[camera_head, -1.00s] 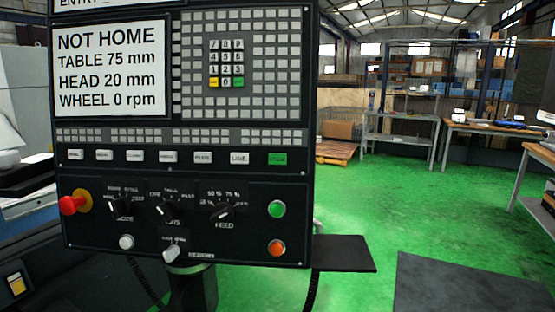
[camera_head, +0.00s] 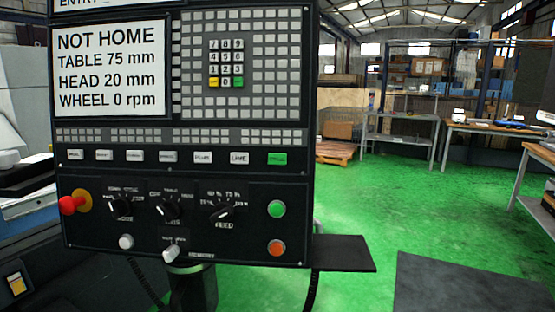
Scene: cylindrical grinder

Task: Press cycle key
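The black control panel (camera_head: 150,215) fills the left and middle of the head view. Its row of labelled keys ends at the right in a green key (camera_head: 277,158), whose small label looks like "CYCLE" but is blurred. Its screen (camera_head: 112,70) reads "NOT HOME, TABLE 75 mm, HEAD 20 mm, WHEEL 0 rpm". Below are a green round button (camera_head: 276,209) and an orange round button (camera_head: 276,247). A numeric keypad (camera_head: 226,64) sits among grey keys. My gripper is not in view.
A red emergency-stop knob (camera_head: 71,205) juts out at the panel's lower left. A dark shelf (camera_head: 345,253) extends at its lower right. A dark mat (camera_head: 465,285) lies on the green floor (camera_head: 390,200), which is open to the right. Workbenches (camera_head: 490,130) stand farther back.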

